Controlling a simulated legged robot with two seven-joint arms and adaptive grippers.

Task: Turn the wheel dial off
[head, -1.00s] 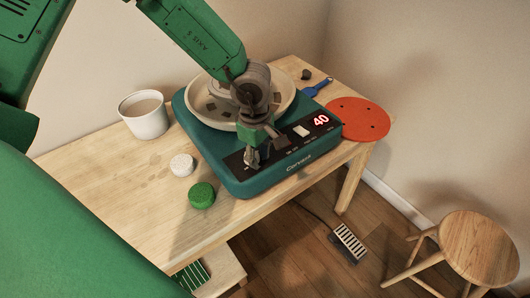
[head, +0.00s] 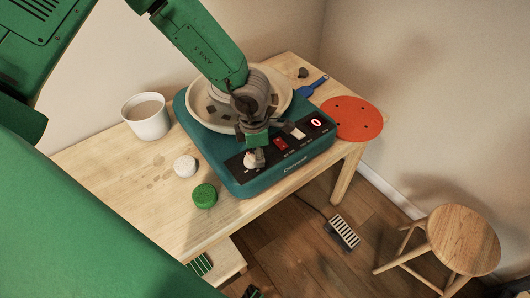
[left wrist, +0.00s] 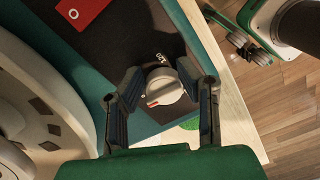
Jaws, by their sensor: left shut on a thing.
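The teal pottery wheel (head: 264,184) stands on the wooden table, with a pale splash pan (head: 203,116) on top. Its front panel has a display (head: 316,123) reading a red 0 and a red switch (head: 281,144). The round speed dial (head: 249,161) is at the panel's left end, partly hidden by my left gripper (head: 256,157). In the left wrist view the pale dial (left wrist: 166,89), with a red mark near its lower left, lies between the two fingers of my left gripper (left wrist: 160,77), which is shut on it.
A white bucket (head: 146,116), a white lump (head: 185,166) and a green sponge-like disc (head: 204,196) stand left of the wheel. An orange disc (head: 352,118) and a blue tool (head: 312,86) lie right. A stool (head: 463,240) and pedal (head: 344,232) are on the floor.

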